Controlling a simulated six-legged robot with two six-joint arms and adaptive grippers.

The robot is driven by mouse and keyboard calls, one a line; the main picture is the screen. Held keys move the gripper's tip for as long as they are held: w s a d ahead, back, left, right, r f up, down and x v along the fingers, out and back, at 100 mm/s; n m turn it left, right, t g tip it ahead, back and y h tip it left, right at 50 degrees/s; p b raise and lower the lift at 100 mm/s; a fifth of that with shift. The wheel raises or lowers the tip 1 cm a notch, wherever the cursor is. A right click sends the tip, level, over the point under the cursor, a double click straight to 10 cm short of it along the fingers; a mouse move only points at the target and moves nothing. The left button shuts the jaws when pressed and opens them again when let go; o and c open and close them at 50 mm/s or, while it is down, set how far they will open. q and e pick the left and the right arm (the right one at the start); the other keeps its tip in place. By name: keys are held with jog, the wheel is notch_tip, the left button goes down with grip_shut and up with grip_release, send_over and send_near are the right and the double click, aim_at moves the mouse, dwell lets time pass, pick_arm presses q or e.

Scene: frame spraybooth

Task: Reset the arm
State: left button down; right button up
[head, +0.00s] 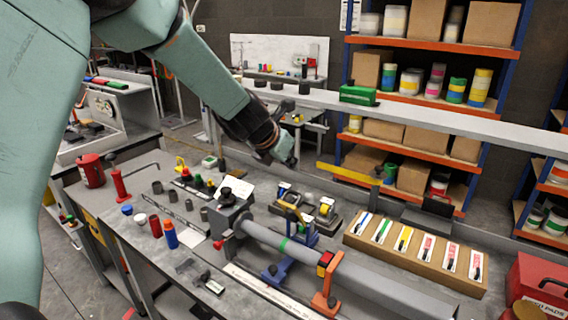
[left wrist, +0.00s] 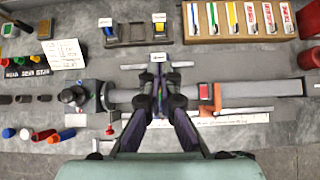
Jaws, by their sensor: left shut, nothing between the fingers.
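My left arm (head: 205,75) comes in from the upper left in the head view. My left gripper (head: 284,156) hangs above the workbench, clear of the things on it. In the left wrist view its two fingers (left wrist: 158,82) are closed together with nothing between them, above the grey tube (left wrist: 130,96). In the head view the tube (head: 345,270) lies in a grey clamp and on blue and orange stands. My right gripper is in neither view.
A wooden rack (head: 415,250) with several coloured cards stands right of the tube. A red box (head: 538,285) is at the lower right. Blue and red bottles (head: 170,234) stand at the bench's front left. Shelves (head: 430,45) with cans and cartons stand behind.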

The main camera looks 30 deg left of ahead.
pick_arm(q)
jog(key=s+f+m+g+y, duration=0.1)
jog(key=s+f+m+g, duration=0.2)
jog(key=s+f+m, duration=0.7)
jog(key=s+f+m+g+y, duration=0.15)
jog(key=s+f+m, duration=0.4)
jog(key=f, duration=0.85)
jog(key=s+d+f+m+g+h, duration=0.1)
jog(key=s+d+f+m, duration=0.15)
jog(key=s+m, duration=0.5)
jog(key=s+d+f+m+g, duration=0.1)
jog(key=s+f+m+g, duration=0.2)
jog(key=s, duration=0.8)
jog(key=s+d+f+m+h, duration=0.1)
jog(key=s+f+m, duration=0.1)
jog(key=s+m, duration=0.65)
notch_tip(320, 180, down, 26)
jog(key=s+b, duration=0.2)
jog(key=b, duration=2.3)
jog(key=shift+d+r+n, duration=0.25)
jog(key=shift+d+n, duration=0.1)
jog(key=shift+n, duration=0.1)
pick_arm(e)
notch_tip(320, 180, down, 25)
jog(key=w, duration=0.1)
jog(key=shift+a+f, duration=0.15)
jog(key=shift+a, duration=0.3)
